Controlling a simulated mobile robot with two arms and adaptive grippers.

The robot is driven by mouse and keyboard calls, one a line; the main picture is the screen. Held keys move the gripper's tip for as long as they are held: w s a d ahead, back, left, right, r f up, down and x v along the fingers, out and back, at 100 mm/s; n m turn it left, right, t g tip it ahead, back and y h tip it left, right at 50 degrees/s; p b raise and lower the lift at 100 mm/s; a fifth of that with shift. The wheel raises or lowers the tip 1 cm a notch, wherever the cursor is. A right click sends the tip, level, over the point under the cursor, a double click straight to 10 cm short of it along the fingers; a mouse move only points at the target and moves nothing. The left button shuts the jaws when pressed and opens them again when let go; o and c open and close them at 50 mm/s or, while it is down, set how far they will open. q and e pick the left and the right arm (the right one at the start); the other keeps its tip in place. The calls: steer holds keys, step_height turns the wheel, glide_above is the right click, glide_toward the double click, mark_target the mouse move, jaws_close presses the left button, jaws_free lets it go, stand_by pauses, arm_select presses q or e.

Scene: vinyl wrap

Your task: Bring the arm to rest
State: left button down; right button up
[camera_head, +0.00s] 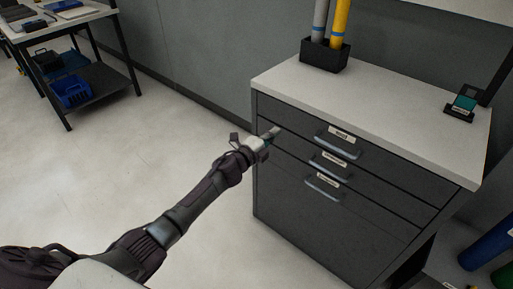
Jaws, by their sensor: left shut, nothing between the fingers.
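My left arm reaches in from the lower left. Its gripper (268,134) is shut and empty, in front of the upper left part of the dark drawer cabinet (335,222). I cannot tell whether the fingertips touch the cabinet front. The cabinet's drawers look closed, with labelled handles: a top handle (339,147), a middle handle (331,170) and a lower handle (322,187). My right gripper is not in view.
On the white cabinet top (390,105) stand a black holder (324,56) with a grey and a yellow roll, and a small device (463,102). A workbench (60,30) with blue bins is at the far left. The floor (130,150) between is clear.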

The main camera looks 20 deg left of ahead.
arm_select(q)
steer(key=s+a+f+n+g+y+p, duration=0.15)
steer(key=s+f+n, duration=0.25)
steer(key=s+f, duration=0.45)
steer(key=s+a+f+n+g+y, duration=0.25)
steer(key=s+f, duration=0.35)
steer(key=f, duration=0.5)
steer(key=s+a+f+n+g+y+p, duration=0.1)
steer(key=s+a+f+n+g, duration=0.25)
steer(key=s+f, duration=0.55)
steer(key=s+d+f+n+g+p, duration=0.1)
steer(key=s+f+n+g, duration=0.2)
steer(key=s, duration=0.9)
steer(key=s+d+f+n+g, duration=0.2)
steer(key=s+f+n+g, duration=0.1)
steer(key=s+f, duration=0.6)
steer(key=s+d+f+n+g+p, duration=0.1)
steer(key=s+f, duration=0.5)
steer(key=s, duration=1.1)
steer(key=shift+s+d+n+g+y+p, duration=0.25)
steer(key=shift+d+n+g, duration=0.4)
steer(key=shift+n+g, duration=0.4)
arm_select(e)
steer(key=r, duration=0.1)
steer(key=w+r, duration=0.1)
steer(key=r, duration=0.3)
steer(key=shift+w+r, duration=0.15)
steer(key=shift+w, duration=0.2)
